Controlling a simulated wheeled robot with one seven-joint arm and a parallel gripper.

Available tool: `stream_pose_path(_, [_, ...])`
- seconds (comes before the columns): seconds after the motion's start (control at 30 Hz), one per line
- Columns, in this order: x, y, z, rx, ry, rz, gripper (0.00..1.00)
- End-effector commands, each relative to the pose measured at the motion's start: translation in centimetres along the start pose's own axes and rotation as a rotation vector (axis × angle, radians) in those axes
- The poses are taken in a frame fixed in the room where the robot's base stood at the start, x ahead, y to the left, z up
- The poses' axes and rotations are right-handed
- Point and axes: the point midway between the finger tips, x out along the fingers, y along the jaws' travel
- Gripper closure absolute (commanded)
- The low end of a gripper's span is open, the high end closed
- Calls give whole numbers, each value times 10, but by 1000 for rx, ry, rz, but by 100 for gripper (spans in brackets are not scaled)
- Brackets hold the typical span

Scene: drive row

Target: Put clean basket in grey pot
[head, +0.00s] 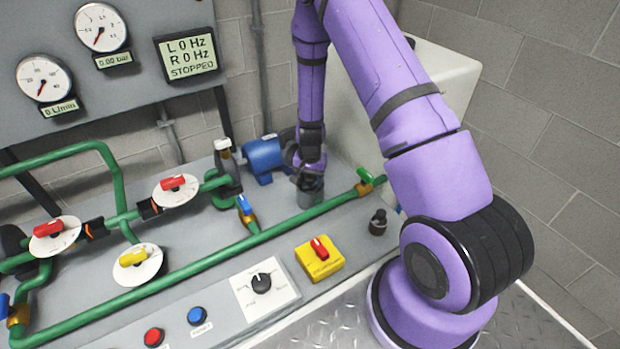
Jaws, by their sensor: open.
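A small grey pot (312,197) stands on the bench behind the long green pipe, between the blue motor and the pipe's right end. My gripper (308,180) points down right over this pot, with its fingertips at or just above the rim. My gripper is open. The inside of the pot is hidden by my gripper, and I cannot tell whether the fingers touch it. I cannot make out the clean basket for certain. If it is in or behind the pot, my gripper hides it.
A black knobbed part (378,222) stands right of the pot. A blue motor (264,157) and a small white-topped part (224,150) are to the left. The green pipe (215,258) crosses in front. A yellow switch box (319,259) with a red handle sits nearer.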

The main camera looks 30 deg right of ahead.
Motion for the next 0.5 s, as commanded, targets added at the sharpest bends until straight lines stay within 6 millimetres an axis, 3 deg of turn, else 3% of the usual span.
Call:
stream_pose_path(0.23, [-16, 0, 0, -1, 2, -1, 42])
stream_pose_path(0.5, [-66, -1, 0, -2, 4, -2, 42])
